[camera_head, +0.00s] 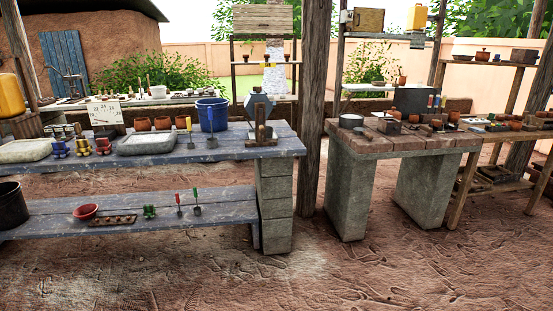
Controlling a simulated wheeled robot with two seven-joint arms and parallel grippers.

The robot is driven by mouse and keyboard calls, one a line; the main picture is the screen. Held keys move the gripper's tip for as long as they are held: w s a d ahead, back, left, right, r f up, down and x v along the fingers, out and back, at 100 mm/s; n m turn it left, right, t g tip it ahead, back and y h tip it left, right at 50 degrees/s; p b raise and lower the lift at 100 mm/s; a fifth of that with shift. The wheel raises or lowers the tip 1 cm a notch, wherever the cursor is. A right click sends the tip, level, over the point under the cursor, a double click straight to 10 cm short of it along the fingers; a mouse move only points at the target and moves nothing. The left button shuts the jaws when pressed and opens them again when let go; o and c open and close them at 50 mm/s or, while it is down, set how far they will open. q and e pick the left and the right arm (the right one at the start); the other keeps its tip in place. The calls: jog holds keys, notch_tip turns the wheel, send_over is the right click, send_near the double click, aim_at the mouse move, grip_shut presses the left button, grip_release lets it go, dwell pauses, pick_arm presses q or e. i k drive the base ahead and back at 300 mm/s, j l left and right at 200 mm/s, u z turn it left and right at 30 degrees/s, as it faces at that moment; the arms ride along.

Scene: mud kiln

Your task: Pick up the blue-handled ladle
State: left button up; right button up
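I cannot make out a blue-handled ladle anywhere in this view. A red-handled tool (179,204) and a green-handled tool (196,203) are on the lower grey bench (230,212). A yellow-handled tool (189,132) is on the upper grey table (220,153), beside a blue bucket (212,116). Many small items on the right-hand surfaces are too small to tell apart. Neither of my grippers is in view.
A brick-topped table (395,146) on concrete block legs stands right of a wooden post (314,100). Pale trays, clay pots and small figures crowd the upper grey table. A red bowl (86,212) is on the lower bench. The dirt floor (300,275) in front is clear.

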aim_at(212, 143)
jog(key=i+j, duration=0.2)
jog(key=i, duration=0.25)
jog(key=i+j, duration=0.2)
jog(key=i, duration=0.3)
jog(key=i+j+z, duration=0.1)
jog(key=i, duration=0.35)
jog(key=i+j, duration=0.35)
jog(key=i, duration=0.15)
jog(key=i+j+z, duration=0.1)
jog(key=i+j, duration=0.15)
jog(key=i, duration=0.2)
